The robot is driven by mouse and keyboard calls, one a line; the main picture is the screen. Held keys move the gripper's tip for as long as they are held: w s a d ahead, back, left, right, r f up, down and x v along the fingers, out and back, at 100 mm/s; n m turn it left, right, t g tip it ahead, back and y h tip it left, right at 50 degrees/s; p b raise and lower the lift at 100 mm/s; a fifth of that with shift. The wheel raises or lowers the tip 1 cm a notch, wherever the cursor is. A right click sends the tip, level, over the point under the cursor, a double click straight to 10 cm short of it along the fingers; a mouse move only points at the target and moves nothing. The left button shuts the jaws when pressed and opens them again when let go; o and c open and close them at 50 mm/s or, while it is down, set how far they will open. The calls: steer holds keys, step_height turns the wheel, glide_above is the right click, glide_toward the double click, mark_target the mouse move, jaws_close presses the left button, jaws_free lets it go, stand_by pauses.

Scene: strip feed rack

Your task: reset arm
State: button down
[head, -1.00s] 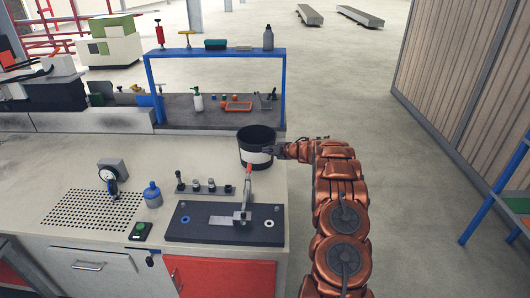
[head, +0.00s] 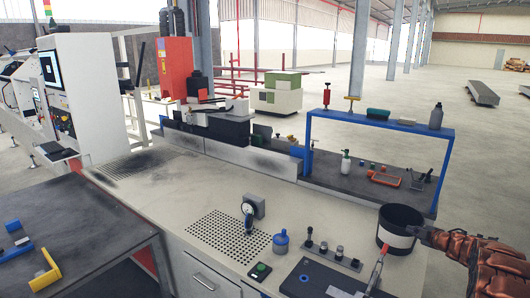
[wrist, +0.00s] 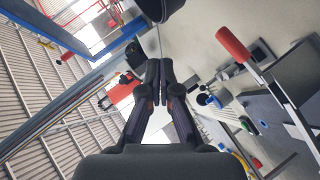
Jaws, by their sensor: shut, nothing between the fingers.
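My gripper (wrist: 157,82) is shut and empty in the wrist view, its two dark fingers pressed together. In the head view my copper-coloured arm comes in at the lower right, and its end (head: 418,234) is beside the black bucket with a white band (head: 401,225) on the bench. I cannot tell whether it touches the bucket. A lever with a red handle (head: 376,270) stands on the dark plate (head: 312,283), below and left of my gripper; the red handle also shows large in the wrist view (wrist: 233,44).
The bench (head: 190,212) holds a dial gauge (head: 250,213), a blue bottle (head: 281,242) and several small posts. A blue-framed shelf (head: 380,123) stands behind the bucket. A dark table (head: 90,240) with blue and yellow parts is at left. Open floor lies at right.

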step_height(320, 180, up, 8)
steer(key=w+m+h, duration=0.2)
steer(key=h, duration=0.1)
steer(key=s+a+r+m+g+h, duration=0.45)
steer(key=s+a+r+m, duration=0.4)
steer(key=r, duration=0.35)
steer(key=s+a+f+m+g+y, duration=0.1)
steer(key=s+a+f+g+y, duration=0.1)
steer(key=s+a, duration=1)
steer(key=s+a+f+m+g+y, duration=0.1)
steer(key=s+a+g, duration=0.4)
steer(key=s+a, duration=0.7)
steer(key=s+a+f+m+g+y, duration=0.2)
steer(key=s+a, duration=1)
steer(key=s, duration=1.4)
steer(key=shift+s+a+f+g+y, duration=0.25)
steer(key=shift+s+f+g+y, duration=0.2)
steer(key=shift+f+g, duration=0.35)
steer(key=shift+d, duration=0.1)
